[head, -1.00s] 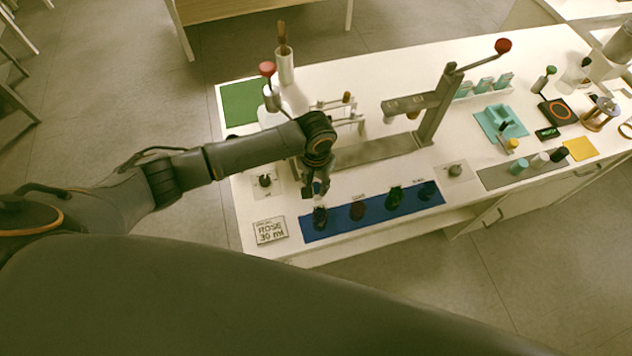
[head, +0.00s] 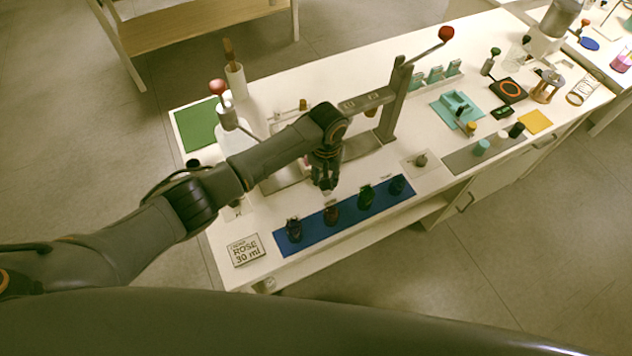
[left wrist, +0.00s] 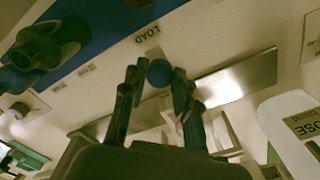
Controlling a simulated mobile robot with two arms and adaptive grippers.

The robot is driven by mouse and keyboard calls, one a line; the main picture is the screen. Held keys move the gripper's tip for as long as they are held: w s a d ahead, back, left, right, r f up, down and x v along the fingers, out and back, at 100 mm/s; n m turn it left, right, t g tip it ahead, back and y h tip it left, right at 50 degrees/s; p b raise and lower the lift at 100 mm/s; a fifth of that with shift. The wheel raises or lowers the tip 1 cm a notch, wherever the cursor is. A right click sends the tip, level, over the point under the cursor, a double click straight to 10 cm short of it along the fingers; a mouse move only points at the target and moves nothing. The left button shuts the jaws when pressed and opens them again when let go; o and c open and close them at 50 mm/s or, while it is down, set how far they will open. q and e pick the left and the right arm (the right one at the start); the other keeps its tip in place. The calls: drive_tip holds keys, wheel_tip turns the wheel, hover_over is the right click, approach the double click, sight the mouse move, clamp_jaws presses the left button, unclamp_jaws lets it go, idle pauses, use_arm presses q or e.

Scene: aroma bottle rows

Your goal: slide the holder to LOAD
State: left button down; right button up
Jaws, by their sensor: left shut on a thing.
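My left gripper (head: 325,184) points down over the bench, just behind the blue mat. In the left wrist view its fingers (left wrist: 156,78) are closed around a round blue knob (left wrist: 159,73), which I take for the holder's handle. The holder's body is mostly hidden by the gripper and arm. The LOAD label (left wrist: 147,32) lies on the white bench close to the knob. A metal track (head: 362,145) runs behind the gripper to the press (head: 392,100); its plate also shows in the left wrist view (left wrist: 240,78). My right gripper is not in view.
Several dark bottles stand on the blue mat (head: 310,241) in front. A ROSE 30 ml card (head: 246,250) lies at the left. The press has a raised lever with a red knob (head: 446,33).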

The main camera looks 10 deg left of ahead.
use_arm(q)
drive_tip(key=c, duration=1)
unclamp_jaws()
wheel_tip(320, 180, up, 12)
